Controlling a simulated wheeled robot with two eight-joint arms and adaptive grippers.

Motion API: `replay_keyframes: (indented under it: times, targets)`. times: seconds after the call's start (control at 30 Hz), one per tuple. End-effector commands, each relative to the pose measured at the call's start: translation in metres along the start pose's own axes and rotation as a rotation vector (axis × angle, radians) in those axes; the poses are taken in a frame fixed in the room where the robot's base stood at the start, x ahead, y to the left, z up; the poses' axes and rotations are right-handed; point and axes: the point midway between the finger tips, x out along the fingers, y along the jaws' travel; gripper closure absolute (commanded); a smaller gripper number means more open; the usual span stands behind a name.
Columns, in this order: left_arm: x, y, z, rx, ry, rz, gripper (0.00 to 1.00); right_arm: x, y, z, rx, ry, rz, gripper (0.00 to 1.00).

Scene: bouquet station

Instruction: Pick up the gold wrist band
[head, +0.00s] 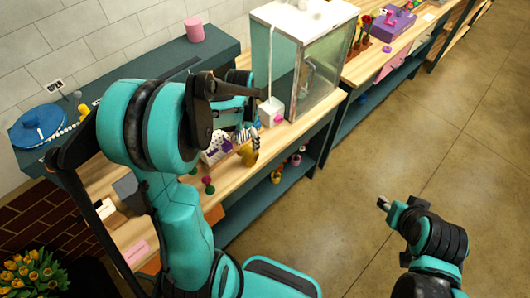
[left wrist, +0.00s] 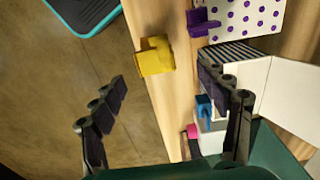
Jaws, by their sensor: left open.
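The gold wrist band (left wrist: 154,56) shows in the left wrist view as a wide yellow band near the edge of the wooden table. In the head view the gold band (head: 247,155) lies at the table's front edge, beyond my left arm. My left gripper (left wrist: 162,80) is open and empty, its fingers spread wide on either side in the left wrist view. The band lies ahead of the gap between the fingertips, apart from both. In the head view my left arm hides much of this gripper. My right arm is at the lower right, over the floor; its jaws are unclear.
A purple-dotted white box (left wrist: 245,18) with a purple clip and a striped item (left wrist: 236,52) stand close to the band. A white box (left wrist: 212,135) lies near the right finger. A glass cabinet (head: 305,65) stands behind. Open floor (head: 370,150) is to the right.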

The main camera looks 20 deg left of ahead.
Motion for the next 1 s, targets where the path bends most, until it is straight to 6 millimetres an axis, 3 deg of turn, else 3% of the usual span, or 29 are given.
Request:
replay_keyframes:
  times: [0.53, 0.87, 1.0]
  targets:
    - [0.07, 0.007, -0.001, 0.002, -0.003, 0.002, 0.25, 0.013, 0.0, 0.01, 0.0, 0.0, 0.0, 0.6]
    - [0.078, 0.008, -0.001, 0.001, -0.003, 0.002, 0.25, 0.014, 0.0, 0.01, 0.0, 0.0, 0.0, 0.6]
    - [0.078, 0.008, -0.001, 0.001, -0.003, 0.002, 0.59, 0.014, 0.0, 0.01, 0.0, 0.0, 0.0, 0.6]
